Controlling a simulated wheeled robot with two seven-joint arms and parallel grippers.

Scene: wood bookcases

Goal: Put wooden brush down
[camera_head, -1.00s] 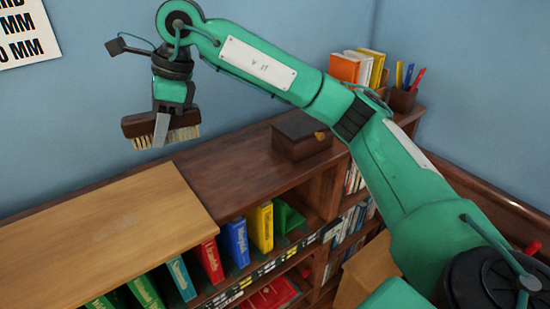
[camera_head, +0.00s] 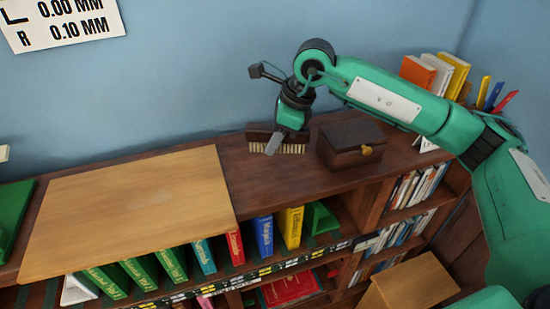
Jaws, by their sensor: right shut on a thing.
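The wooden brush (camera_head: 259,138) has a dark brown back and pale bristles facing down. My right gripper (camera_head: 275,141) is shut on it, with one grey finger across its near side. The brush is level at the dark bookcase top (camera_head: 205,170), just left of a dark wooden box (camera_head: 351,143). The bristles are at or very close to the surface; I cannot tell whether they touch. My left gripper does not show.
A light wooden board (camera_head: 130,205) covers the left part of the top. Orange and yellow books (camera_head: 427,72) stand at the back right. Several coloured books (camera_head: 264,236) fill the shelf below.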

